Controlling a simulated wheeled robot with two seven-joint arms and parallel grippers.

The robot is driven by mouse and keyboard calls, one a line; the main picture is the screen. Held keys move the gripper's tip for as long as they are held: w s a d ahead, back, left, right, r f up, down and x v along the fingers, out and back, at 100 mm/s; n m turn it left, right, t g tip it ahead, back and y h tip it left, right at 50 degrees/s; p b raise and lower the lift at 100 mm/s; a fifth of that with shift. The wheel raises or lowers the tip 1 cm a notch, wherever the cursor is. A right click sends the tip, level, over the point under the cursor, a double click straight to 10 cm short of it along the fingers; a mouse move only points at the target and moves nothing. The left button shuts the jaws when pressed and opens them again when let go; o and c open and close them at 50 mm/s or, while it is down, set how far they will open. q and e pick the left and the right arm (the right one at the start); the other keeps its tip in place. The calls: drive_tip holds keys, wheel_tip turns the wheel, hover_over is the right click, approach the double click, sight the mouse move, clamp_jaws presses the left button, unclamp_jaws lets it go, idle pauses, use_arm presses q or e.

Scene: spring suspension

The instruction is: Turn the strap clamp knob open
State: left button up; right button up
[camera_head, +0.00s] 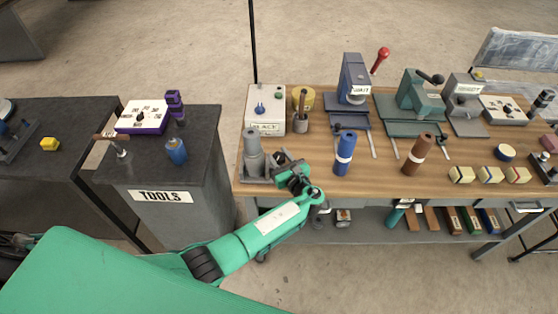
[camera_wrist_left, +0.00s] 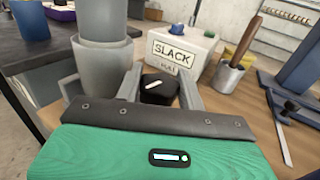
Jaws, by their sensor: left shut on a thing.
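The black strap clamp knob (camera_wrist_left: 157,90) with a white pointer line shows in the left wrist view, between the two grey fingers of my left gripper (camera_wrist_left: 163,82). The gripper is shut on it. In the head view my left gripper (camera_head: 284,173) is at the workbench's front left, just right of a grey stepped cylinder (camera_head: 252,150); it hides the knob there. The cylinder also stands left of the fingers in the wrist view (camera_wrist_left: 104,60). Behind is a white box (camera_wrist_left: 190,44) with a label reading SLACK. My right gripper does not show.
The white box (camera_head: 265,97) and a cup with a brush (camera_head: 301,118) stand behind the gripper. A blue cylinder (camera_head: 345,150) and a brown cylinder (camera_head: 417,155) stand to the right. The dark TOOLS cabinet (camera_head: 205,150) is left, across a gap.

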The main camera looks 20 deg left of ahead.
use_arm(q)
drive_tip(key=shift+n+g+y+b, duration=1.15)
drive_tip(key=shift+n+g+y, duration=0.3)
drive_tip(key=shift+g, duration=0.45)
drive_tip(key=o, duration=0.7)
